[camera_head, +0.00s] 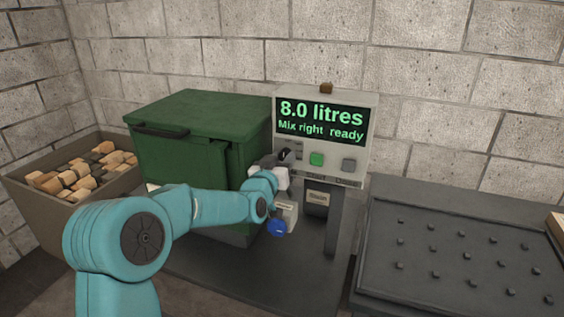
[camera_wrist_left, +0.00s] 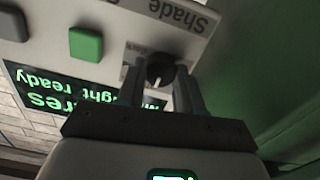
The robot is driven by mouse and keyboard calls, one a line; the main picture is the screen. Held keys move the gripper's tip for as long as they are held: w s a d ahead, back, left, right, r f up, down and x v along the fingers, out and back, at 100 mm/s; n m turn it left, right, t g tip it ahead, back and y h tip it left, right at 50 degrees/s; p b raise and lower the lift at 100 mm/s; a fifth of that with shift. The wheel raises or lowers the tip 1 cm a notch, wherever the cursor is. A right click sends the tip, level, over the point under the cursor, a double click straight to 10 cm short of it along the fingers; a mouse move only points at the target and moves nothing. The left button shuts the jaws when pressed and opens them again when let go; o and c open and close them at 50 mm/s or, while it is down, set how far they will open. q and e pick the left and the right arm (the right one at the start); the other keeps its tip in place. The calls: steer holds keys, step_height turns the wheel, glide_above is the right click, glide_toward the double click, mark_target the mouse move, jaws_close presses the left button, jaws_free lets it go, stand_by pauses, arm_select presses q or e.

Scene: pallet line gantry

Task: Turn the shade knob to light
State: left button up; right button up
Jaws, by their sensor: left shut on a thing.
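The shade knob (camera_wrist_left: 159,68) is a small round dark knob on a pale control panel, beside the upside-down word "Shade" (camera_wrist_left: 183,12) in the left wrist view. A short pale mark shows on the knob; I cannot tell which setting it points at. My left gripper (camera_wrist_left: 158,88) has one finger on each side of the knob and is shut on it. In the head view the left gripper (camera_head: 284,160) is at the left part of the panel (camera_head: 331,163) and hides the knob. My right gripper is not in view.
The panel's display (camera_head: 320,118) reads "8.0 litres" and "Mix right ready". A green button (camera_head: 317,159) and a grey button (camera_head: 348,165) are right of my gripper. A green lidded bin (camera_head: 190,160) stands close on the left. A studded dark table (camera_head: 465,215) is at right.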

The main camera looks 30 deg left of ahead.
arm_select(q)
steer(key=m+b, duration=0.2)
steer(key=shift+f+m, duration=0.15)
steer(key=shift+m, duration=0.25)
steer(key=shift+m+b, duration=0.7)
steer(key=shift+m, duration=0.4)
steer(key=shift+m+b, duration=0.3)
steer(key=shift+m, duration=0.8)
steer(key=shift+r, duration=0.2)
steer(key=o, duration=1)
steer(key=shift+o, duration=0.2)
steer(key=b+v, duration=0.2)
steer(key=v, duration=1.4)
